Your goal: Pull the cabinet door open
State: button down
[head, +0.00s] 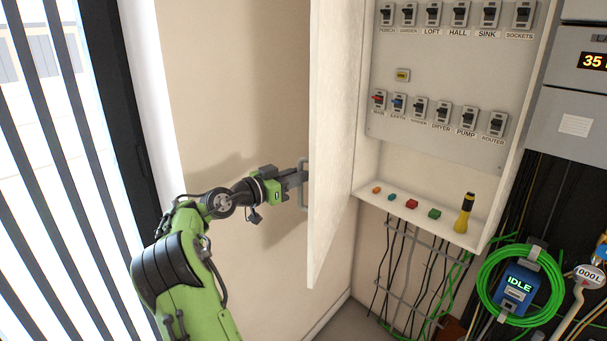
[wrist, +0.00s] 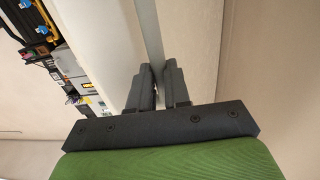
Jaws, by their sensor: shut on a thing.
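The cabinet door (head: 333,130) is a pale panel that stands swung out from the cabinet (head: 440,150) in the head view, with the inside of the cabinet showing. Its handle (head: 303,190) is a light grey bar on the door's outer face, near the lower part. My gripper (head: 300,177) is at the handle from the left, its jaws shut on it. In the wrist view the two dark fingers (wrist: 160,85) close around the grey bar (wrist: 149,35), with the pale door (wrist: 190,45) behind. The fingertips are partly hidden by the handle and door edge in the head view.
Labelled switches (head: 440,110) fill the cabinet panel. Small coloured pieces (head: 411,203) and a yellow-black torch (head: 465,212) stand on its bottom ledge. Cables and a green hose coil (head: 521,285) hang below right. A bare wall (head: 235,90) and a slatted window (head: 50,150) lie left.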

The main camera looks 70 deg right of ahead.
jog(key=shift+s+d+r, duration=0.15)
jog(key=shift+s+r, duration=0.05)
jog(key=shift+r, duration=0.1)
jog(key=c, duration=1.4)
grip_release()
jog(key=shift+d, duration=0.15)
jog(key=o, duration=0.3)
jog(key=shift+d+f, duration=0.3)
jog(key=shift+d, duration=0.1)
jog(key=v, duration=1.6)
jog(key=shift+a, duration=0.2)
